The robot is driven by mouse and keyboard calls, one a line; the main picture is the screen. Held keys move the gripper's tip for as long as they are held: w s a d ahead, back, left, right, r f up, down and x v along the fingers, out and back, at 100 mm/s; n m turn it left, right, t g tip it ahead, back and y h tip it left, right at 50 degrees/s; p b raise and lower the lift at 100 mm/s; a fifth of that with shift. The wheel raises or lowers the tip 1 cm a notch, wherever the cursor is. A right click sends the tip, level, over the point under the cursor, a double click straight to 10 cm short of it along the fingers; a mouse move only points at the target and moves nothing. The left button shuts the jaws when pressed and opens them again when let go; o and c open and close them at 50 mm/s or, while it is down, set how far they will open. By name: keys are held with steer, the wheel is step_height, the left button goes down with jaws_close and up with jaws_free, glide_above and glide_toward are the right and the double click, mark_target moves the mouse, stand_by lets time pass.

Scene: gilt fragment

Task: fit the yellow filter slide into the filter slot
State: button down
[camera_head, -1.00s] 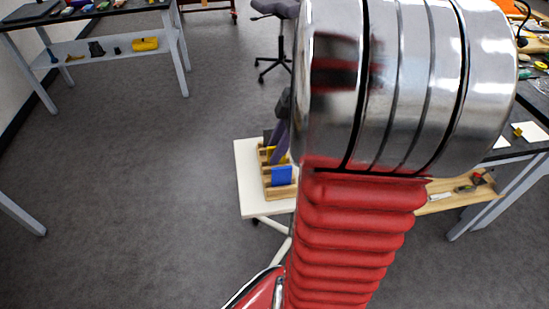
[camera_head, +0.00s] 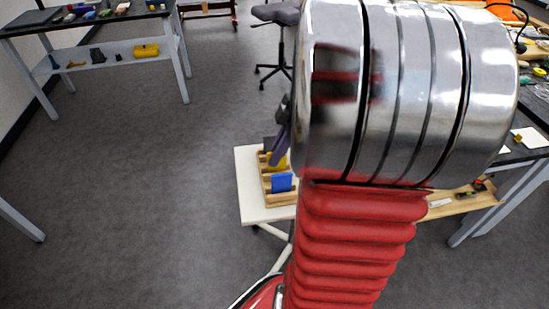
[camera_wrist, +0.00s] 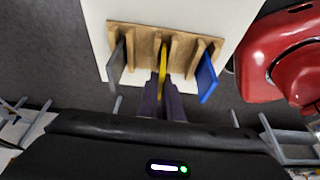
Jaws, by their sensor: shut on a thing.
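The yellow filter slide (camera_wrist: 163,58) shows edge-on in the wrist view, between my gripper's fingertips (camera_wrist: 165,88). My gripper is shut on it. The slide lines up with the middle gap of a wooden slotted rack (camera_wrist: 145,31); I cannot tell how deep its lower edge sits, or whether it touches the rack. In the head view, the yellow slide (camera_head: 282,162) shows partly beside my gripper's dark purple finger, above the rack (camera_head: 284,200). My arm hides the right side there.
A blue slide (camera_wrist: 206,76) stands at the rack's right end and a grey slide (camera_wrist: 117,62) at its left. The rack sits on a small white table (camera_head: 250,205). Benches stand at upper left (camera_head: 95,12) and right.

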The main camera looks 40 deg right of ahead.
step_height(320, 180, up, 9)
steer(key=shift+r, duration=0.35)
steer(key=shift+s, duration=0.1)
stand_by(0.6)
